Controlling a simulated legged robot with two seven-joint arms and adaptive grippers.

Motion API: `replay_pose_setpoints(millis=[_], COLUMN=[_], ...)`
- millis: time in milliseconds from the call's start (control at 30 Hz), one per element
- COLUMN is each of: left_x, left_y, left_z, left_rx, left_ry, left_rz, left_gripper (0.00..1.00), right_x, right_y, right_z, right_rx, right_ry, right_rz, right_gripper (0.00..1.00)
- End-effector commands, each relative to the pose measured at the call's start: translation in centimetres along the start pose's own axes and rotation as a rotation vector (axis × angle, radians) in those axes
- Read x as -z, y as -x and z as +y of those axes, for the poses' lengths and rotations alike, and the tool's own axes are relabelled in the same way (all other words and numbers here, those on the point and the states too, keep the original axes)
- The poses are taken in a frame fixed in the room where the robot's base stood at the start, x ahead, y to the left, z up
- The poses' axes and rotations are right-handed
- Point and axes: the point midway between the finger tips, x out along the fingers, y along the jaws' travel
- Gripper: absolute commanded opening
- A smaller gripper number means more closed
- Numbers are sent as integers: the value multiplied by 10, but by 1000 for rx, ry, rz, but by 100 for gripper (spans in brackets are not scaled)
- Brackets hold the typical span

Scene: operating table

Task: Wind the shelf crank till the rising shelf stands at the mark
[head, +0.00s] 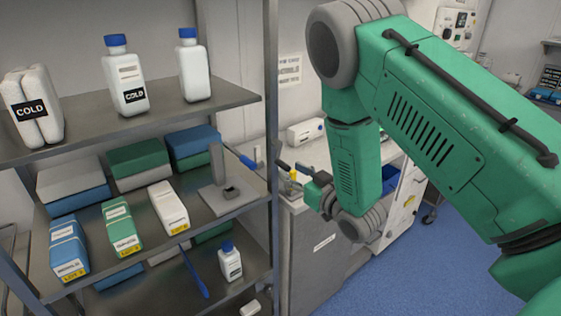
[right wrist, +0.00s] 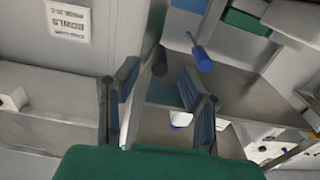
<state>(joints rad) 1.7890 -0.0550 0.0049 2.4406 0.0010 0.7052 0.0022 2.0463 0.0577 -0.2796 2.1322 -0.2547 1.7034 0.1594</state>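A blue-handled part, seemingly the crank handle (head: 240,156), shows beside a grey upright stand (head: 217,165) at the right end of the middle shelf (head: 188,228). The blue handle also shows in the right wrist view (right wrist: 203,59), above and apart from the right finger. My right gripper (head: 290,171) is just right of the shelf post, its fingers pointing left toward the handle. In the right wrist view my right gripper (right wrist: 155,95) is open, with a grey post between or beyond its fingers. I cannot make out the mark. My left gripper is not in view.
The upper shelf (head: 150,125) holds white bottles and a COLD pack (head: 33,110). Boxes (head: 122,228) fill the middle shelf's left part. A shelf post (head: 271,130) stands close to my gripper. A counter (head: 320,180) stands behind; blue floor (head: 440,265) is clear at right.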

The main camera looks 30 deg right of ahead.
Motion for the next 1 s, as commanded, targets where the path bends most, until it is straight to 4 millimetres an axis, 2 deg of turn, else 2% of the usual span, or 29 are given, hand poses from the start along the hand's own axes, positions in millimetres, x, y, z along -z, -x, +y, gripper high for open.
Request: replay_pose_setpoints(millis=[100,300,667,700,767,1000], left_x=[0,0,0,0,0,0], left_y=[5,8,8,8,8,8], left_z=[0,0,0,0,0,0], left_rx=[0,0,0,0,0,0], left_ry=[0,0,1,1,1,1], left_rz=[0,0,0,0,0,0], left_gripper=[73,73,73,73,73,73], right_x=[1,0,-1,-1,-1,-1], right_y=[-21,-42,-46,-46,-46,-46], right_z=[0,0,0,0,0,0], right_rx=[1,0,-1,0,0,-1], right_ry=[1,0,-1,-1,-1,-1], right_rz=[1,-1,-1,-1,-1,-1], right_gripper=[36,36,36,21,0,0])
